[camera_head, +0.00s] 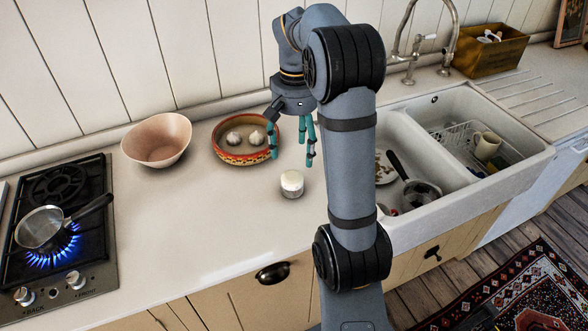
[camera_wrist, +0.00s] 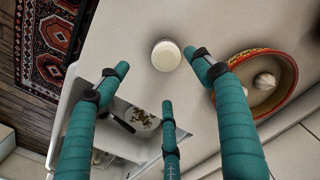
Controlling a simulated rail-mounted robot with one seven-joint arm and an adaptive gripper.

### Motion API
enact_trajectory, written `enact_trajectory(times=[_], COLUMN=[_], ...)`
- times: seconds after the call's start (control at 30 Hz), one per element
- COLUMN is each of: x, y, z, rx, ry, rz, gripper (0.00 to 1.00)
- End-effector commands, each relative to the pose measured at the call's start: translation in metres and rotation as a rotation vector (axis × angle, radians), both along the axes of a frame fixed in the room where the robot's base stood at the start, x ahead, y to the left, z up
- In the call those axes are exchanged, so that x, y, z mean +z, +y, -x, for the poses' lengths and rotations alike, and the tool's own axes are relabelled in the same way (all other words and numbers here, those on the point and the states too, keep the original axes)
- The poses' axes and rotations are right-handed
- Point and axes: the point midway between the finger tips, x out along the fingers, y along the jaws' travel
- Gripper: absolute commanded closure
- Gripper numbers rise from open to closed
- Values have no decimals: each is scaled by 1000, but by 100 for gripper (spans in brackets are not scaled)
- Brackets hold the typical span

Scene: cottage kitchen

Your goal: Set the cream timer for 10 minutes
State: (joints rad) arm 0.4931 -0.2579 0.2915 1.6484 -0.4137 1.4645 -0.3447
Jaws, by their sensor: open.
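The cream timer (camera_head: 292,184) is a small round drum with a pale top. It stands upright on the white counter, left of the sink. It also shows from above in the wrist view (camera_wrist: 166,56), with no markings readable. My gripper (camera_head: 292,155) has teal fingers with dark joints. It hangs open and empty above the counter, slightly behind the timer. In the wrist view its fingers (camera_wrist: 155,95) are spread wide, and the timer lies beyond the tips, apart from them.
A patterned bowl (camera_head: 242,158) with garlic bulbs stands close beside my gripper. A pink bowl (camera_head: 157,141) is farther left. A pan (camera_head: 40,228) sits over a lit blue flame on the hob. The sink (camera_head: 520,150) with dishes lies right. The counter front is clear.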

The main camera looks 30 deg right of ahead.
Motion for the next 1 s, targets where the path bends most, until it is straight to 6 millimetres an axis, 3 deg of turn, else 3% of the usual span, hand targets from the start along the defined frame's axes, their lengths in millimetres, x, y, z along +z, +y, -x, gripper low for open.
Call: enact_trajectory(times=[0.23,0.37,0.7,1.0], x=[-3,-16,-77,-103], y=[-3,-3,-3,-3], z=[-9,-8,-8,-9], rx=[264,282,278,277], ry=[-33,-31,-29,-33], rz=[11,10,10,11], gripper=[33,33,33,33])
